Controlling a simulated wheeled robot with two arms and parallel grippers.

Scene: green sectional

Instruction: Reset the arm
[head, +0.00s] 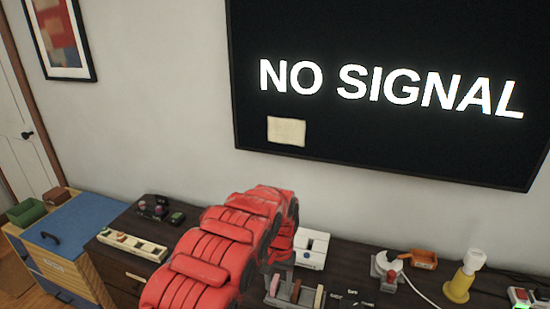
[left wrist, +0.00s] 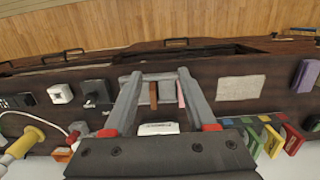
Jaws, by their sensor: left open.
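My left arm (head: 215,250), red and segmented, rises from the bottom of the head view and bends over the dark wooden cabinet (head: 355,262). It mostly hides its own gripper there. In the left wrist view the two grey fingers of my left gripper (left wrist: 157,76) are spread apart, with nothing gripped between them. The cabinet top lies beyond them, and a small rack with brown and pink pieces (left wrist: 154,94) shows in the gap. I cannot tell how far the fingers are from it. My right gripper is in neither view.
Small items crowd the cabinet: a white box (head: 312,249), a yellow-and-white bottle-like object (head: 464,277), an orange tray (head: 423,258) and a pale strip holder (head: 132,245). A wall screen (head: 400,45) reads NO SIGNAL. A blue-topped cabinet (head: 75,225) stands left.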

